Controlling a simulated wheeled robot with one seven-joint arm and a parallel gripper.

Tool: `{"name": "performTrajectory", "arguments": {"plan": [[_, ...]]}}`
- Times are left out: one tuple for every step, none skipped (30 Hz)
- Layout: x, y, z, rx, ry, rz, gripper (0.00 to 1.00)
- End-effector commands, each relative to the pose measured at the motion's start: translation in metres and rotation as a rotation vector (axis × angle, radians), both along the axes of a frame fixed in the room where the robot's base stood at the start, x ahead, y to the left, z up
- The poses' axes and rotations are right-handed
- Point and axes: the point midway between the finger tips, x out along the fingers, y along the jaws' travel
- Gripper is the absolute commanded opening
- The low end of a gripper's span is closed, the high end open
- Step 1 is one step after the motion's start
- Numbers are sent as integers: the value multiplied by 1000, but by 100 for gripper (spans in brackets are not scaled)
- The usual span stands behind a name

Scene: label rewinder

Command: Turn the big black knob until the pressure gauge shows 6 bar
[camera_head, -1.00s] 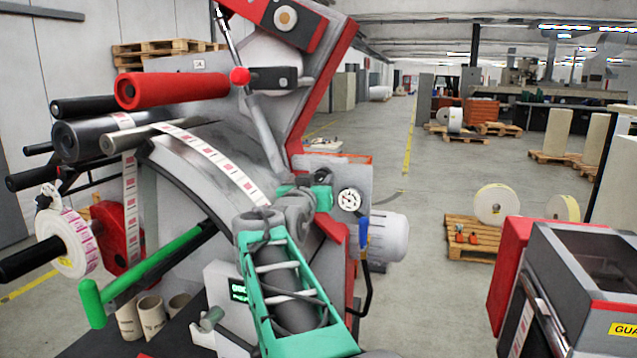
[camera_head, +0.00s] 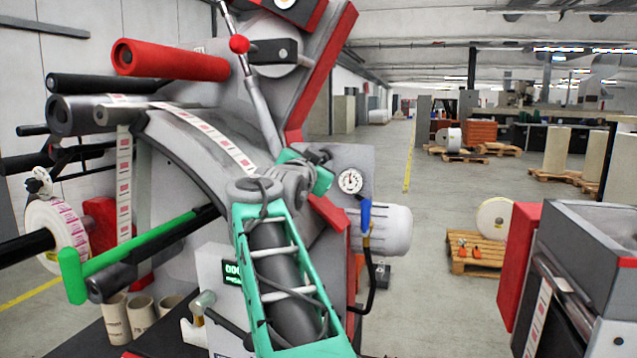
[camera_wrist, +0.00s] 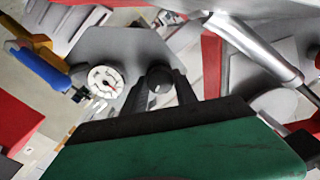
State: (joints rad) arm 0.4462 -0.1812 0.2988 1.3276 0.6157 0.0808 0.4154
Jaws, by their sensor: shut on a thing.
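The big black knob (camera_wrist: 158,80) shows in the wrist view between the fingers of my gripper (camera_wrist: 160,88). The gripper is shut on it. In the head view my arm hides most of the knob and the fingers. The round white pressure gauge (camera_head: 350,181) is on the grey panel just right of the knob. It also shows in the wrist view (camera_wrist: 105,81), left of the fingers. Its dial has dark marks and a needle, but the value is too small to read.
A blue-handled valve (camera_head: 365,214) with a black hose hangs below the gauge, beside a light grey motor (camera_head: 387,231). A red-knobbed lever (camera_head: 239,44) rises above my arm. A green-handled bar (camera_head: 140,246) sticks out at left.

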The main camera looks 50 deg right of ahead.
Motion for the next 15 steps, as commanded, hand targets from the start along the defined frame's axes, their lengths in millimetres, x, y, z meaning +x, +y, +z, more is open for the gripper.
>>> {"name": "performTrajectory", "arguments": {"plan": [[0, 0, -7, 18, -39, 1, 0], [1, 0, -7, 31, -64, 1, 0], [1, 0, -8, 50, -97, 1, 0], [1, 0, -8, 63, -122, 2, 0], [1, 0, -7, 75, -148, 2, 0], [1, 0, -7, 93, -181, 2, 0], [1, 0, -7, 106, -206, 2, 0], [1, 0, -7, 120, -232, 2, 0], [1, 0, -6, 137, -266, 2, 0], [1, 0, -6, 150, -291, 1, 0], [1, 0, -6, 164, -315, 2, 0], [1, 0, -6, 180, -348, 2, 0], [1, 0, -6, 193, -373, 2, 0], [1, 0, -6, 206, -397, 2, 0], [1, 1, -5, 222, -429, 2, 0]]}}
